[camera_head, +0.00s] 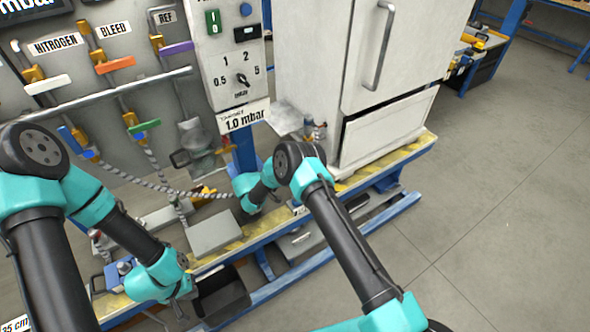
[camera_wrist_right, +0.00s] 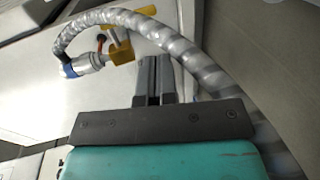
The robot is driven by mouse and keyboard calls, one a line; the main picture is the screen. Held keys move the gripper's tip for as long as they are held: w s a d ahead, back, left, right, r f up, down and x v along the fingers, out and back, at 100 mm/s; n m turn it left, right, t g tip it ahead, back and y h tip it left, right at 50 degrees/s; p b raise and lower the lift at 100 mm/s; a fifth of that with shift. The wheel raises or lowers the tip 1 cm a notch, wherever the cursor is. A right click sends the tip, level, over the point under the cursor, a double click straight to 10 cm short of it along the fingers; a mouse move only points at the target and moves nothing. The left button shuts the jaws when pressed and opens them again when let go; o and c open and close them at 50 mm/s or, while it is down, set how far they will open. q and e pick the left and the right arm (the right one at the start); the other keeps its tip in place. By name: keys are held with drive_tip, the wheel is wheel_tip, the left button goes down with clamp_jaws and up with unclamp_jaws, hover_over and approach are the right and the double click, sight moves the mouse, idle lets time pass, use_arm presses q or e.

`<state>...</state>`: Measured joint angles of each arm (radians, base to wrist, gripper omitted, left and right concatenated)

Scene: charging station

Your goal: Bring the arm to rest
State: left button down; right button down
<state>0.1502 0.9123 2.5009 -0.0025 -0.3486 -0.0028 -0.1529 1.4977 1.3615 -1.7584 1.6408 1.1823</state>
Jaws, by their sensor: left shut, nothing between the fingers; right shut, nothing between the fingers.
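My left arm comes in from the left and bends down to the front edge of the bench. Its gripper (camera_head: 186,298) hangs at that edge, small and partly hidden by the wrist; I see nothing held in it. My right arm reaches in from the bottom right, bends at a high elbow and points down to the bench beside the white cabinet. In the right wrist view the right gripper (camera_wrist_right: 153,72) is shut and empty, its dark fingers side by side. A braided hose (camera_wrist_right: 165,38) curves past the fingertips, with a yellow-handled valve (camera_wrist_right: 120,48) close by on the left.
A panel with coloured valve levers (camera_head: 115,64) and a dial (camera_head: 240,80) stands behind the bench. A white cabinet (camera_head: 385,150) stands to the right on the bench. A grey block (camera_head: 214,232) lies between the arms. The floor (camera_head: 500,200) at right is clear.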

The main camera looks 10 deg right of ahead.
drive_tip(key=shift+f+v, duration=0.2)
drive_tip(key=shift+v, duration=0.85)
drive_tip(key=s+d+f+n+g+y, duration=0.15)
drive_tip(key=s+f+g+y, duration=0.25)
drive_tip(key=s+y, duration=0.45)
drive_tip(key=s+d+f+n+g+y, duration=0.1)
drive_tip(key=s+d+f+g+y, duration=0.3)
drive_tip(key=s, duration=0.7)
drive_tip(key=s+d+r+m+t+y, duration=0.2)
drive_tip(key=s+r+m+y, duration=0.1)
drive_tip(key=s, duration=0.6)
drive_tip(key=s+d+r+m+t+y, duration=0.2)
drive_tip(key=s+r+m+y, duration=0.1)
drive_tip(key=s, duration=0.6)
drive_tip(key=shift+s+r+m, duration=0.4)
drive_tip(key=shift+r+m, duration=0.3)
drive_tip(key=shift+m, duration=0.25)
